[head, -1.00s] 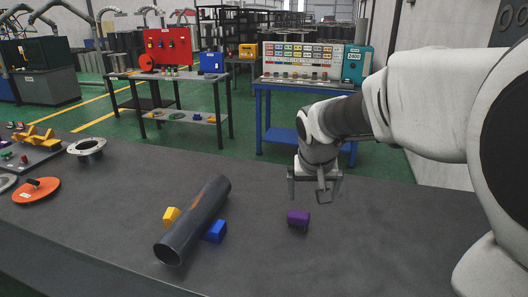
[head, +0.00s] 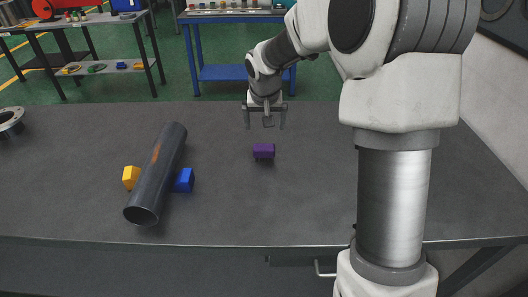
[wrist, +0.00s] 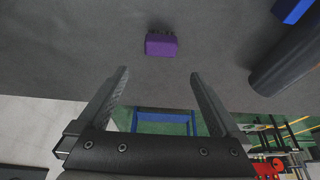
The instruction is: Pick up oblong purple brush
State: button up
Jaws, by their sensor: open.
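The oblong purple brush (head: 263,151) lies on the dark grey table, right of the pipe. In the wrist view the purple brush (wrist: 161,44) lies beyond the fingertips, roughly in line with the gap between them, with dark bristles along one side. My gripper (head: 265,126) is open and empty. It is above the table, a little behind the brush in the head view, and apart from it. In the wrist view both fingers of my gripper (wrist: 158,75) are spread, with nothing between them but table and floor.
A dark pipe (head: 160,172) lies left of the brush between a yellow block (head: 131,177) and a blue block (head: 184,180). A metal flange (head: 10,120) is at the far left. The table (head: 300,200) is bare around the brush.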

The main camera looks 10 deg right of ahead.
aim_at(264, 147)
jog(key=x, duration=1.6)
jog(key=shift+f, duration=0.35)
jog(key=c, duration=1.1)
